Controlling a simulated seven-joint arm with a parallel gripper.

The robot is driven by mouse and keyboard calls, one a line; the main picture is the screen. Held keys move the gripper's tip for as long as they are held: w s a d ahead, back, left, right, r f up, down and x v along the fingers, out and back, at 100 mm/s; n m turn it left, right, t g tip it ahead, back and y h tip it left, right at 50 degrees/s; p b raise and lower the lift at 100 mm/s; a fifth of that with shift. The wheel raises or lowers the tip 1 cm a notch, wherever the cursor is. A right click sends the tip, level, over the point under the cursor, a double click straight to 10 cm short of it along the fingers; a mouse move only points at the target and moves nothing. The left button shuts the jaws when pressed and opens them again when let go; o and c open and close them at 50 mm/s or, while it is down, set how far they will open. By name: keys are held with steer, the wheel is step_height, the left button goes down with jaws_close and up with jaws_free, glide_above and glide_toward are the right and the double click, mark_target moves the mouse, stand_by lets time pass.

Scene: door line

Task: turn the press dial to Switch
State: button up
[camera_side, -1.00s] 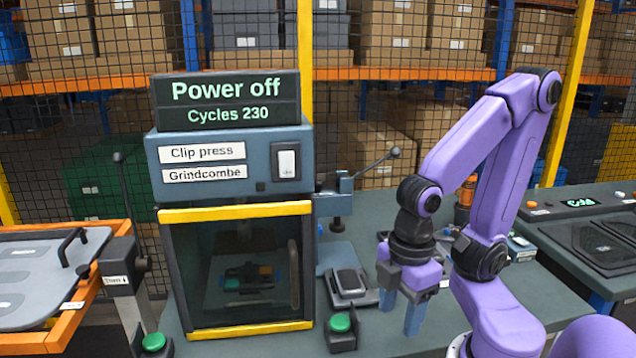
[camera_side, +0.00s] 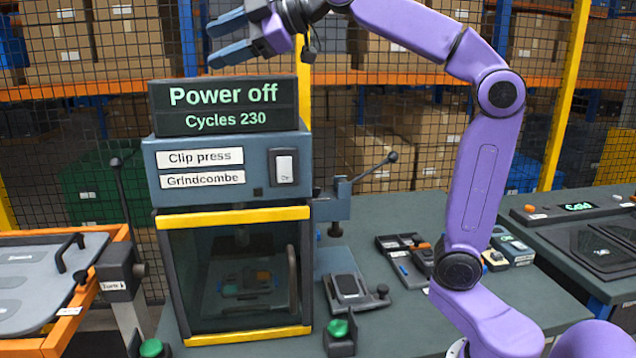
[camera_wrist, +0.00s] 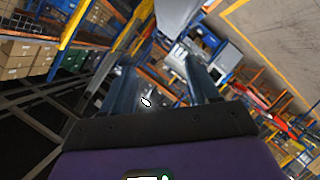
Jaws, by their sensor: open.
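The clip press (camera_side: 233,245) stands left of centre in the side view. Its display (camera_side: 224,106) reads "Power off" and "Cycles 230". A white rocker switch (camera_side: 285,166) is on the right of its upper front panel, beside the labels "Clip press" and "Grindcombe". No dial marked "Switch" can be made out. My gripper (camera_side: 230,40) is raised above the display, pointing left, open and empty. In the wrist view its fingers (camera_wrist: 163,85) are apart with nothing between them, facing shelves and ceiling.
Green buttons (camera_side: 338,328) stand at the press's front. A lever with a ball knob (camera_side: 391,157) sticks out right of the press. A grey device (camera_side: 349,290) and small tools (camera_side: 405,258) lie on the bench. An orange-framed tray (camera_side: 40,290) is at left.

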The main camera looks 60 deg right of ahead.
steer(key=shift+m+t+h, duration=0.4)
steer(key=shift+h, duration=0.2)
steer(key=d, duration=0.1)
steer(key=w+d+r, duration=0.1)
steer(key=d, duration=0.1)
steer(key=w+d, duration=0.1)
steer(key=shift+d+r, duration=0.15)
steer(key=shift+d, duration=0.15)
steer(key=d+f+m+g+h, duration=0.1)
steer(key=d+f, duration=0.1)
steer(key=d, duration=0.3)
steer(key=w+d+f+m+g+h, duration=0.1)
steer(key=d+f+m, duration=0.1)
steer(key=d, duration=0.4)
steer(key=d+f+m+g+h, duration=0.1)
steer(key=d+f+h, duration=0.1)
steer(key=d, duration=0.3)
steer(key=shift+w+d+f+m, duration=0.15)
steer(key=shift+w+f+m, duration=0.05)
steer(key=shift+f, duration=0.25)
steer(key=shift+w+d+f+m, duration=0.15)
steer(key=shift+f+m, duration=0.05)
steer(key=shift+f, duration=0.2)
steer(key=s+d+f+m+g, duration=0.2)
steer(key=d+f, duration=0.2)
steer(key=d, duration=0.1)
steer(key=m+g, duration=0.4)
glide_toward(316, 187)
steer(key=x, duration=0.8)
steer(key=shift+w+f, duration=0.15)
